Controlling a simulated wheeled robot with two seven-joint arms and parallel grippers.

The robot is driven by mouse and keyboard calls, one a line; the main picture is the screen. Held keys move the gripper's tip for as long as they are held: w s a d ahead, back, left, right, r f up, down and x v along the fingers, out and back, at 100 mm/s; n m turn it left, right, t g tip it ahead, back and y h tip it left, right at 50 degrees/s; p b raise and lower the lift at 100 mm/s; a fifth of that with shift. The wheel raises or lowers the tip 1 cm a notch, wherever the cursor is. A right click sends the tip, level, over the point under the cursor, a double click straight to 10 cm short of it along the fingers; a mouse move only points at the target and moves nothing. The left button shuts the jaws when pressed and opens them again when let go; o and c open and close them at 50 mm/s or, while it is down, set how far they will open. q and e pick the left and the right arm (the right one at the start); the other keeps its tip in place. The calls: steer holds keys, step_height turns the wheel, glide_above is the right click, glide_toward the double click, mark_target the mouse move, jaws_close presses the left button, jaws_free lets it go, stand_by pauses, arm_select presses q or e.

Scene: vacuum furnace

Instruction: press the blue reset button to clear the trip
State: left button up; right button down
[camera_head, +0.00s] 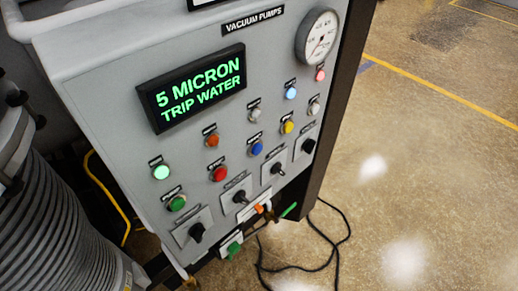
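The blue button (256,148) sits in the lower row of buttons on the grey control panel (110,75), between a red button (219,174) and a yellow button (287,127). Nothing covers it, and its small label is too small to read. The display (192,88) above shows "5 MICRON TRIP WATER" in green letters. Neither of my grippers shows in the head view.
Other buttons and lamps surround it: green, orange, white, pale blue and red. Several black rotary switches (240,197) line the row below. A gauge (319,37) is at top right. A black cable (336,238) lies on the otherwise open floor (430,170) at right.

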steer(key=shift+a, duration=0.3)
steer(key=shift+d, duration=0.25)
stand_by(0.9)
